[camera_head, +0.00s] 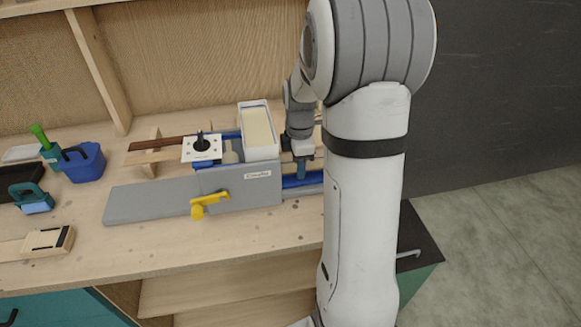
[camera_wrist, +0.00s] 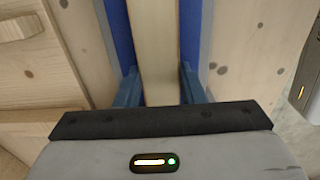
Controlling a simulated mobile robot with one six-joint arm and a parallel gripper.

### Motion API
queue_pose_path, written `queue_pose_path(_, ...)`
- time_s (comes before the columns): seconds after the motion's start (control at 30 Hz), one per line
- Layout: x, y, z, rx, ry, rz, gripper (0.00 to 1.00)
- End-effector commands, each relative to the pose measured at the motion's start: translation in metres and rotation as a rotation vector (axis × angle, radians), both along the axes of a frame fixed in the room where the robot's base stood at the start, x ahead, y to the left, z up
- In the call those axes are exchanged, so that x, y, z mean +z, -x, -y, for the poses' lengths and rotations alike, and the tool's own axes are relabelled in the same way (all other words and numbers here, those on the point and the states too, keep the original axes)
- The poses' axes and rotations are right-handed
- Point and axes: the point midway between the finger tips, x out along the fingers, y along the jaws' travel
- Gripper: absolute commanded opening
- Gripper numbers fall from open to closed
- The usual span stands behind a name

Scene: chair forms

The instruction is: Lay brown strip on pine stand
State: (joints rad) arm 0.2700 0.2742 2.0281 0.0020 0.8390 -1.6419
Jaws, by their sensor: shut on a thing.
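The brown strip (camera_head: 160,143) shows at the back left of the bench, its right end running behind a white square plate. It appears to lie across a pale wooden piece that looks like the pine stand (camera_head: 149,169); contact is hard to judge. A pale strip (camera_head: 140,159) lies in front of it, across the same piece. My gripper (camera_head: 302,168) is far to the right, low over a blue rail. In the wrist view its blue fingers (camera_wrist: 159,88) are closed on both sides of a pale wooden strip (camera_wrist: 155,45). The far end of that strip is out of view.
A grey fixture (camera_head: 150,202) with a yellow clamp (camera_head: 209,203) stands in front. A white box (camera_head: 259,131) and a white plate with a black knob (camera_head: 201,148) stand between my gripper and the brown strip. A blue bin (camera_head: 83,163) is at left.

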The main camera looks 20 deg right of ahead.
Motion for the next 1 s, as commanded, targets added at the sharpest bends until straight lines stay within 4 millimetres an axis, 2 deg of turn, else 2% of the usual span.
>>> queue_pose_path(1.0, -0.001, 0.01, 0.04, -0.001, 0.002, -0.005, 0.16)
